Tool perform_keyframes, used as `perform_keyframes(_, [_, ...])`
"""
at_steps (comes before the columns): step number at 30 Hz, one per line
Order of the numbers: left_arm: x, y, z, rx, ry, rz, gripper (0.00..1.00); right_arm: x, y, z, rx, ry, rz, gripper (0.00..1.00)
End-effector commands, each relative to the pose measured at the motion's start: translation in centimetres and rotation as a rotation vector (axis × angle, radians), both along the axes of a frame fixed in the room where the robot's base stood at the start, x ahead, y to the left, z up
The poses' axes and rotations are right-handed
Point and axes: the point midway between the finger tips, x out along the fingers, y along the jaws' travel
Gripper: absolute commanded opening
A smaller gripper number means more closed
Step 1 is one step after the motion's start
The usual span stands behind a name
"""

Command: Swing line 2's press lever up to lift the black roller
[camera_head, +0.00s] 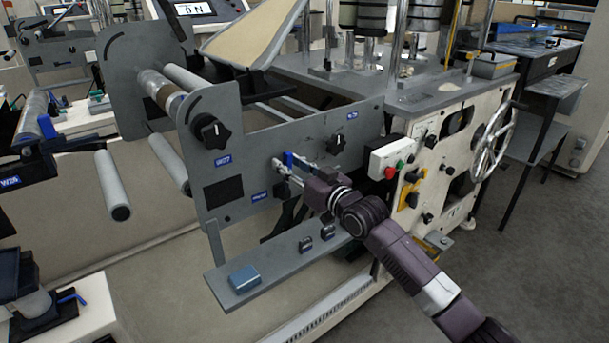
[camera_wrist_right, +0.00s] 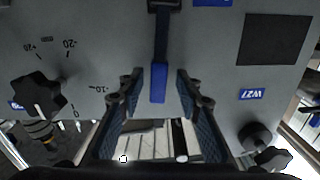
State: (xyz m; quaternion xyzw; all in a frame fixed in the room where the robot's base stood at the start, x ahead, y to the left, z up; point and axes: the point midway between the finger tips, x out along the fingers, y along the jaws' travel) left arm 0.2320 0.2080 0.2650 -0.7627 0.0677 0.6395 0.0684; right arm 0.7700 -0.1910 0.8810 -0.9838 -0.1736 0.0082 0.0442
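The press lever with a blue handle (camera_head: 289,159) is on the grey side plate of the machine, beside a blue label. In the right wrist view the blue handle (camera_wrist_right: 159,82) lies between the two fingers of my right gripper (camera_wrist_right: 160,88), with a visible gap on each side. My right gripper (camera_head: 287,181) is at the lever in the head view, its arm coming in from the lower right. Its fingers are open and do not appear to grip the handle. I cannot clearly make out the black roller. My left gripper is not in view.
A black star knob (camera_head: 336,144) sits right of the lever and another knob (camera_head: 211,131) sits up-left. A grey shelf (camera_head: 275,275) with a blue-grey block (camera_head: 244,279) juts out below. A control box (camera_head: 390,158) and handwheel (camera_head: 493,140) are at the right.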

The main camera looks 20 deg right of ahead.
Motion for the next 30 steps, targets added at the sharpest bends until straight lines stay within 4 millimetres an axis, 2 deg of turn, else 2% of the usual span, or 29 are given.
perform_keyframes(9, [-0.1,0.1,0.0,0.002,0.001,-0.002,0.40,-5.9,-2.2,-0.2,-0.005,0.004,-0.001,0.32])
perform_keyframes(15, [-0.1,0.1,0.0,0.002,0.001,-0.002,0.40,-8.8,-3.2,-0.2,-0.003,0.002,0.000,0.32])
perform_keyframes(21, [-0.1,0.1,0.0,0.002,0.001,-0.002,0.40,-9.9,-3.6,-0.1,-0.003,0.001,0.000,0.32])
perform_keyframes(30, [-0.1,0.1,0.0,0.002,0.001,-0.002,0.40,-10.0,-3.6,0.0,-0.003,0.001,0.000,0.32])
